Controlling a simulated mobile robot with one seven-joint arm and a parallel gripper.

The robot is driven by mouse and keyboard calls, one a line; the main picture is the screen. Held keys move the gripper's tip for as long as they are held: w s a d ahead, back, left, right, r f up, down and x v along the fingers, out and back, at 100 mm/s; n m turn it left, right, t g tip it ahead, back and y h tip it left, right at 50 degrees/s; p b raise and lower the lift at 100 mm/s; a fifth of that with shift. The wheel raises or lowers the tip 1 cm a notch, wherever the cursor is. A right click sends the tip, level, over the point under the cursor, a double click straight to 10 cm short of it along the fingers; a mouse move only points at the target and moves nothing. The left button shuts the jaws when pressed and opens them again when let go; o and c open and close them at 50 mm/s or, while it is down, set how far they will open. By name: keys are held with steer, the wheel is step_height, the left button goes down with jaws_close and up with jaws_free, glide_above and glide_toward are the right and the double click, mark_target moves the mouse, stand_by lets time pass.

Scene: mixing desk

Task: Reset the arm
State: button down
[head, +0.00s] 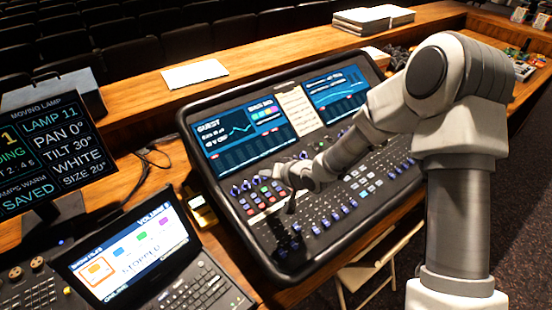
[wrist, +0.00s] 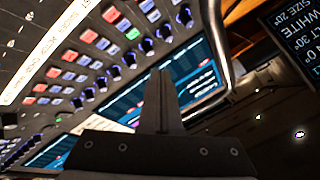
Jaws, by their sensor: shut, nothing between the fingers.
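My arm reaches in from the right of the head view, over the mixing desk (head: 187,122). Its end bends down over the left part of the desk's controls. My gripper (head: 287,245) is dark and hard to make out against the black panel there. In the wrist view my gripper (wrist: 160,75) has its two fingers together, with nothing between them. I cannot tell whether the fingertips touch the desk.
A laptop (head: 150,250) stands left of the desk, and a monitor (head: 55,150) stands behind it. A white sheet (head: 195,74) and a stack of papers (head: 373,19) lie on the wooden ledge. A folding chair (head: 375,262) stands in front. Dark seats fill the back.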

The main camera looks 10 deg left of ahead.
steer(key=s+d+r+t+h, duration=0.25)
steer(key=d+r+h, duration=0.45)
steer(key=d+r, duration=1.25)
steer(key=s+d+r+g, duration=0.1)
steer(key=s+d+r, duration=0.1)
steer(key=s, duration=0.5)
steer(key=s+d+r+m+g+h, duration=0.1)
steer(key=s+d+r, duration=0.1)
steer(key=s+d, duration=0.3)
steer(key=s+d+r+m+g, duration=0.1)
steer(key=s+d, duration=0.3)
steer(key=s, duration=0.7)
steer(key=shift+s+r+h, duration=0.15)
steer(key=shift+r+h, duration=0.15)
steer(key=shift+r, duration=0.45)
